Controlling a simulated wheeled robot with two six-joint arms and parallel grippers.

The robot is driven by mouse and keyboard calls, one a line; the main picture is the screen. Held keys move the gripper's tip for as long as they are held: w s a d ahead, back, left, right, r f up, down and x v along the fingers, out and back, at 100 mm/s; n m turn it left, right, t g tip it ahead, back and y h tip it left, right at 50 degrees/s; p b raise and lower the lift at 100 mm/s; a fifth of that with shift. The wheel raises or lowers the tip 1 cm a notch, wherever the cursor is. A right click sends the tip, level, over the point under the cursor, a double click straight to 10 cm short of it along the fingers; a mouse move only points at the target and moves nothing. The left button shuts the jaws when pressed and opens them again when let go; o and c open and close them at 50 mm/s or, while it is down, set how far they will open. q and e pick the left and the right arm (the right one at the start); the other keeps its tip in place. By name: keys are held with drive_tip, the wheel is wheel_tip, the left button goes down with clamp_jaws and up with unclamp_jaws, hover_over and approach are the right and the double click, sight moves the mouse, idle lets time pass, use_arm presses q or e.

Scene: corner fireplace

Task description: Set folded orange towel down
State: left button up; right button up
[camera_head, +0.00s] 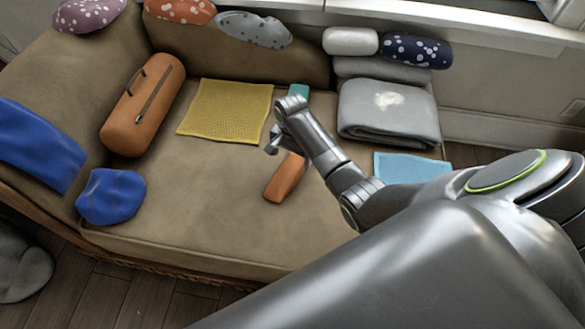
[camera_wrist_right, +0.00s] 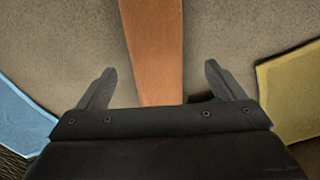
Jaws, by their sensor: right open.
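The folded orange towel (camera_head: 285,178) is a narrow strip lying on the brown sofa seat (camera_head: 225,215), just below my right gripper. My right gripper (camera_head: 275,142) is open above the towel's far end, which it partly hides in the head view. In the right wrist view the orange towel (camera_wrist_right: 154,40) runs between the two spread fingers of my right gripper (camera_wrist_right: 157,78), with a gap on each side. Whether the fingers reach below its top is not clear. My left gripper is not in view.
A yellow cloth (camera_head: 226,108) lies left of the gripper, and a light blue cloth (camera_head: 410,167) lies right. A grey folded blanket (camera_head: 388,113), an orange bag (camera_head: 142,105) and a blue bundle (camera_head: 111,195) also rest on the sofa. The seat's front middle is clear.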

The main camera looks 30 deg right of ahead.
sight(293, 163)
drive_tip(key=f, duration=0.1)
drive_tip(key=f+b, duration=0.1)
drive_tip(key=f, duration=0.2)
drive_tip(key=shift+s+d+b, duration=0.1)
drive_tip(key=shift+s+b, duration=0.15)
drive_tip(key=shift+b, duration=0.1)
drive_tip(key=shift+f, duration=0.4)
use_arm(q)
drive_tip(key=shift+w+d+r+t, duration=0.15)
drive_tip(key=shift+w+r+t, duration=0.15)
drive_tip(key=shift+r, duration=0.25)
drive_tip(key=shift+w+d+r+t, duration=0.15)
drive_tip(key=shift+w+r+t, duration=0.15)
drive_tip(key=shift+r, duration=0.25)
use_arm(e)
drive_tip(key=c, duration=1.2)
drive_tip(key=shift+r, duration=0.1)
